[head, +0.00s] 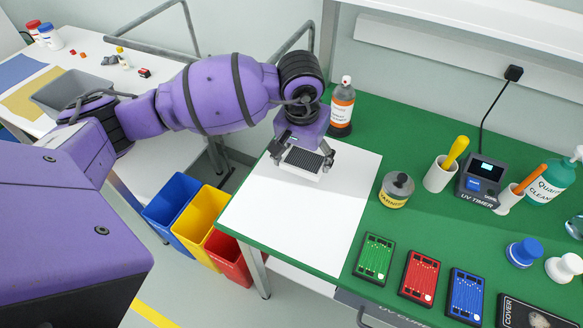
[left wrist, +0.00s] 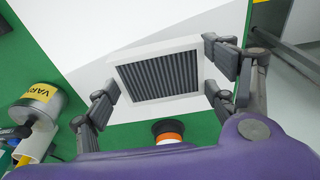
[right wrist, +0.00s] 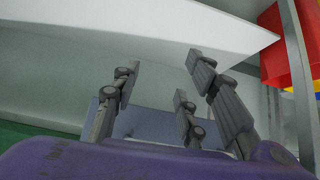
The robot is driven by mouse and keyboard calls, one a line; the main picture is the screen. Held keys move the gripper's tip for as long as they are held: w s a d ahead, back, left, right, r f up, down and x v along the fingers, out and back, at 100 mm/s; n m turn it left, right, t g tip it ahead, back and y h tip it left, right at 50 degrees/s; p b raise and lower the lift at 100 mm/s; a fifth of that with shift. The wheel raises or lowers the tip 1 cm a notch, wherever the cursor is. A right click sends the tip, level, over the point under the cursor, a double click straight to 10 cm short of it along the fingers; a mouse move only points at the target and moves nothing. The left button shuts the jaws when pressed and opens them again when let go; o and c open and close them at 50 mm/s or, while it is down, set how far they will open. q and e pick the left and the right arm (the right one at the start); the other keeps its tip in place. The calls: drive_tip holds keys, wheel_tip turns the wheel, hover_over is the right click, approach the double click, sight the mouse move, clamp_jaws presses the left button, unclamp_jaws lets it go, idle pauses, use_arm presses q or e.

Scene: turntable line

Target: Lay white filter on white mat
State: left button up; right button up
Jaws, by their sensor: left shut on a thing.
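The white filter (head: 303,161), a square white frame with dark grey pleats, is between the fingers of my left gripper (head: 301,154). The left gripper is shut on it by two opposite sides, and the filter also shows in the left wrist view (left wrist: 158,76). It is over the far part of the white mat (head: 290,220), a plain white sheet on the green bench. I cannot tell whether it touches the mat. My right gripper (right wrist: 165,90) shows only in the right wrist view, with its fingers apart and nothing between them, below a pale surface.
An orange-labelled bottle (head: 342,108) stands just behind the mat. A varnish jar (head: 396,190) and green, red and blue boards (head: 375,258) are right of it. Blue, yellow and red bins (head: 200,222) stand on the floor at left. Most of the mat is clear.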

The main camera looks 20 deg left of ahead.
sight(301, 160)
use_arm(q)
drive_tip(key=shift+w+a+f, duration=0.15)
drive_tip(key=shift+a+f, duration=0.2)
drive_tip(key=shift+f, duration=0.1)
wheel_tip(301, 160, down, 3)
drive_tip(key=shift+f, duration=0.1)
drive_tip(key=shift+f, duration=0.25)
drive_tip(key=o, duration=1.3)
drive_tip(key=shift+c, duration=0.2)
